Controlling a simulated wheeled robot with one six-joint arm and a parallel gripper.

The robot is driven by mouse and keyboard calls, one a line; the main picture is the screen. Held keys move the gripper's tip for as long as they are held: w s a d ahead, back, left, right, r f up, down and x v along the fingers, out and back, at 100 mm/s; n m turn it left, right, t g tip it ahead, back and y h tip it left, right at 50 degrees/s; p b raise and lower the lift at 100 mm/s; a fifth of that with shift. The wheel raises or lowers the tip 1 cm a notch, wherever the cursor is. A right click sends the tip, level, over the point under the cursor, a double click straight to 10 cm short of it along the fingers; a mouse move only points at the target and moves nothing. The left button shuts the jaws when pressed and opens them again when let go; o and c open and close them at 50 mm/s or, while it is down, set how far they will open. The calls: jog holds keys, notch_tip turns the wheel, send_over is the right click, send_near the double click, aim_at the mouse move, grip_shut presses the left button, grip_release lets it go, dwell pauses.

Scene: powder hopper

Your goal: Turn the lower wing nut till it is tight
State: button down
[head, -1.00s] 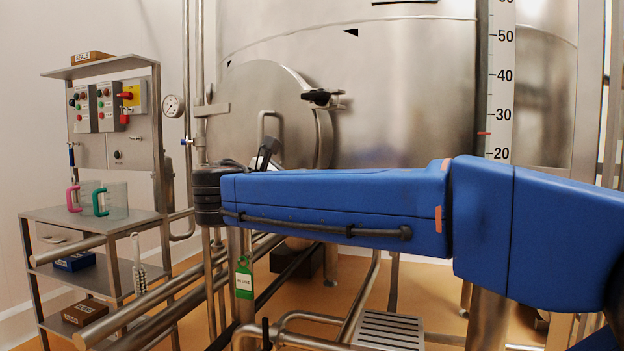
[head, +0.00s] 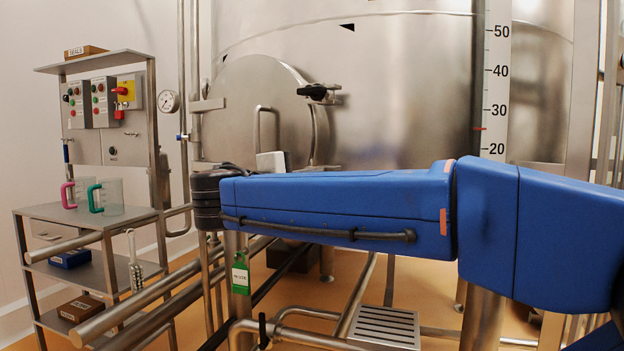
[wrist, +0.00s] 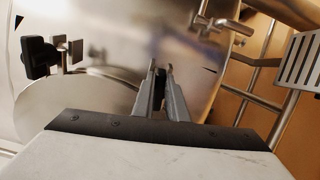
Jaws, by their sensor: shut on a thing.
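My gripper (wrist: 161,68) reaches toward the tank front in the wrist view. Its two grey fingers are closed on a dark piece, the lower wing nut (wrist: 159,92), of which only a sliver shows between them. In the head view my blue arm hides the lower wing nut, and only a pale part of my wrist rises above the arm. The upper wing nut (head: 318,92), black, sits at the upper right rim of the round hatch door (head: 245,105). It also shows at the left of the wrist view (wrist: 40,57), apart from my gripper.
The hatch has a bar handle (head: 257,130). A steel shelf unit (head: 90,215) with jugs and a control panel stands at the left. Pipes (head: 165,290) run low in front, with a green tag (head: 240,275) and a floor grate (head: 385,325).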

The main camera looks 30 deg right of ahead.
jog(key=shift+f+m, duration=0.15)
jog(key=shift+m, duration=0.65)
jog(key=c, duration=1.8)
grip_release()
jog(key=shift+o, duration=0.2)
jog(key=shift+a, duration=0.1)
jog(key=v, duration=1.1)
jog(key=shift+a, duration=0.4)
jog(key=shift+s, duration=0.15)
